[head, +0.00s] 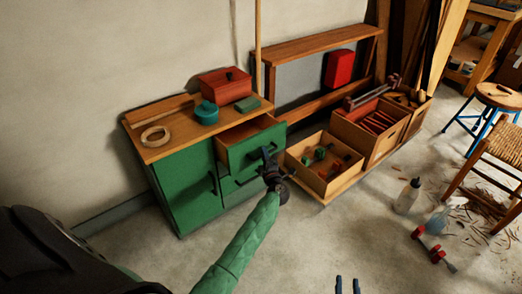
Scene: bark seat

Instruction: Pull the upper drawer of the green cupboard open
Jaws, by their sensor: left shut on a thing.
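The green cupboard (183,188) stands against the wall with a wooden top. Its upper drawer (239,150) sticks out from the cupboard, and part of its wooden inside shows from above. My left gripper (268,158) is at the front of this drawer, shut on its dark handle, which the gripper mostly hides. A lower drawer (238,186) with a dark handle is closed beneath it. A closed door with a dark handle is on the left side of the cupboard. My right gripper (347,286) shows only its two fingertips at the bottom edge, apart and empty.
On the cupboard top are a wooden ring (155,137), a teal pot (206,113), a red box (225,85) and a green block (247,104). A wooden crate (309,178) stands close right of the drawer.

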